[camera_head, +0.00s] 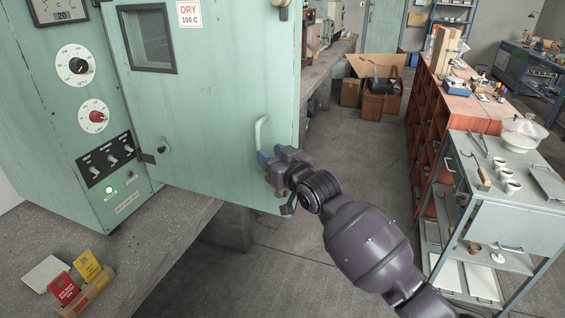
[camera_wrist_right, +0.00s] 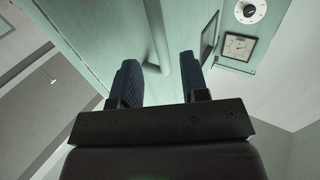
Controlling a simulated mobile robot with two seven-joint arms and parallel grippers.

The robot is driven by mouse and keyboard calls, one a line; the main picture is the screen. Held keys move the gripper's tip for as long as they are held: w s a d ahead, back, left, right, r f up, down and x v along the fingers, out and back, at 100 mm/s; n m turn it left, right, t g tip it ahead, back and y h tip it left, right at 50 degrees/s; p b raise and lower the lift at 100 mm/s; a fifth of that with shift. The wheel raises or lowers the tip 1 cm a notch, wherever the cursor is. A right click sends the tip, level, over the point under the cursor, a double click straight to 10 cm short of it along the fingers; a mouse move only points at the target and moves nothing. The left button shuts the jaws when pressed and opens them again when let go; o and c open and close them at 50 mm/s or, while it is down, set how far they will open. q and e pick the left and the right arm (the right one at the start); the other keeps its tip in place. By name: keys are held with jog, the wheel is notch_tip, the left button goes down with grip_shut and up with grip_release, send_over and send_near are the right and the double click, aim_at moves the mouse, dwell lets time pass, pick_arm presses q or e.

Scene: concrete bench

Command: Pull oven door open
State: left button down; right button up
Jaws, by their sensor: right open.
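The pale green oven (camera_head: 45,110) stands on the concrete bench at the left. Its door (camera_head: 215,110) has a small dark window and a "DRY 100 C" sign, and it looks ajar, angled out from the control panel. A light green bar handle (camera_head: 261,132) is on the door near its free edge. My right gripper (camera_head: 268,162) is at the handle's lower part. In the right wrist view the handle (camera_wrist_right: 160,45) runs up between the two open blue-padded fingers (camera_wrist_right: 162,80); I cannot tell whether they touch it. My left gripper is not in view.
A holder with red and yellow cards (camera_head: 85,288) sits on the bench (camera_head: 165,245) at lower left. A grey metal cart (camera_head: 490,205) with cups and tools stands at the right, beside red shelving (camera_head: 430,120). Cardboard boxes (camera_head: 375,95) lie farther back. The floor between is clear.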

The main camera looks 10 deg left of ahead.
jog(key=shift+v, duration=2.3)
